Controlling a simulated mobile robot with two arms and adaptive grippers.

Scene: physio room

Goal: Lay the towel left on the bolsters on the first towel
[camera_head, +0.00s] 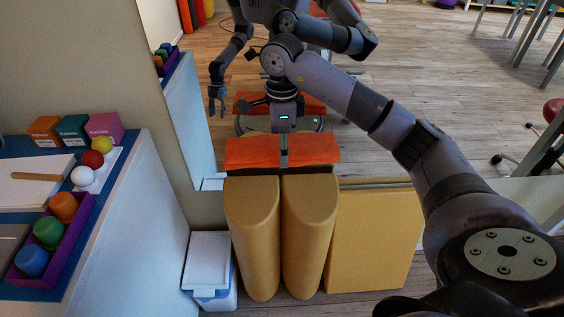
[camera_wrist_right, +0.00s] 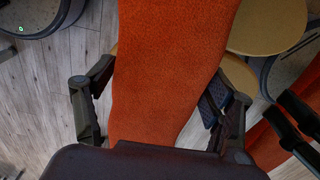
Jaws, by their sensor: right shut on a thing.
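An orange towel (camera_head: 254,153) lies across or just over the far ends of the two yellow bolsters (camera_head: 252,235) in the head view. My right gripper (camera_head: 284,152) comes down over its middle and is shut on it. In the right wrist view the towel (camera_wrist_right: 165,75) runs between the two fingers of my right gripper (camera_wrist_right: 160,115). A dark band shows under the towel's near edge; I cannot tell whether the towel touches the bolsters. A second towel cannot be made out apart from it. My left gripper shows only as a small reflection.
A large mirror (camera_head: 188,115) behind the bolsters reflects me and orange cloth. A yellow block (camera_head: 372,240) stands right of the bolsters, a white-lidded box (camera_head: 209,262) left. A side table with a purple tray (camera_head: 75,235) is at the left.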

